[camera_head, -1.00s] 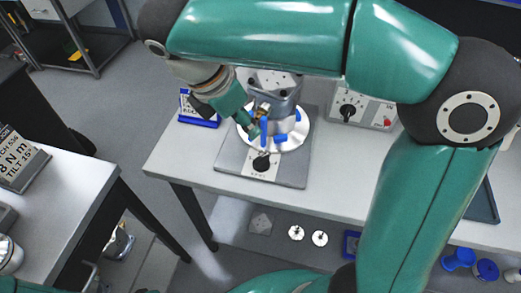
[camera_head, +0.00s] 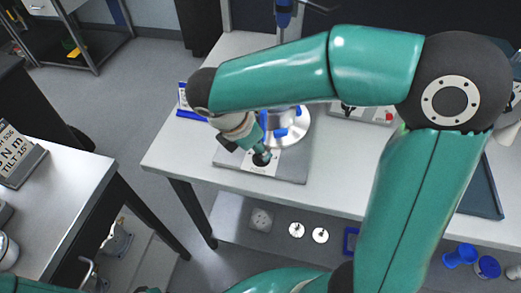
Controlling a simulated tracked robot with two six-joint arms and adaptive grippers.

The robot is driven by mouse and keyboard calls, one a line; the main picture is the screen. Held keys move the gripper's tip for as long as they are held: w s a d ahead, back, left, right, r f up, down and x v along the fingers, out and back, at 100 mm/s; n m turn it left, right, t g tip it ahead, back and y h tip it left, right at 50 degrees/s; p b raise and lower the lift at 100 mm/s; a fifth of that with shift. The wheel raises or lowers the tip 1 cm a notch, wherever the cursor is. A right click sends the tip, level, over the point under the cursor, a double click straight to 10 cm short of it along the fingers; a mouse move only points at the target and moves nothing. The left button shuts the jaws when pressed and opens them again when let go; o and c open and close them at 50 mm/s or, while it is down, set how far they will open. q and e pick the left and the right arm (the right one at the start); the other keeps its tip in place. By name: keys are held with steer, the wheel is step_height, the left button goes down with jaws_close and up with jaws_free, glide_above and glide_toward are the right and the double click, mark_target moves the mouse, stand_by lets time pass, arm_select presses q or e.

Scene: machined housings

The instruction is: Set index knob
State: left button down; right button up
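A small black knob (camera_head: 262,167), which looks like the index knob, sits on a pale label at the front of the grey fixture plate (camera_head: 292,170). My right gripper (camera_head: 262,157) is right over the knob and partly hides it. I cannot tell whether its fingers touch the knob or how far apart they are. Behind it is a round white disc (camera_head: 300,130) with blue clamps (camera_head: 280,132). My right arm hides most of what stands on the disc. My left gripper is not in view.
A blue-framed sign (camera_head: 188,113) stands left of the plate. A control box (camera_head: 375,115) at the back is mostly behind my arm. The white tabletop (camera_head: 180,150) is clear at its front left. A dark tray (camera_head: 485,195) lies at the right.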

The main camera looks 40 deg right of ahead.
steer(key=shift+x, duration=1.25)
jaws_close()
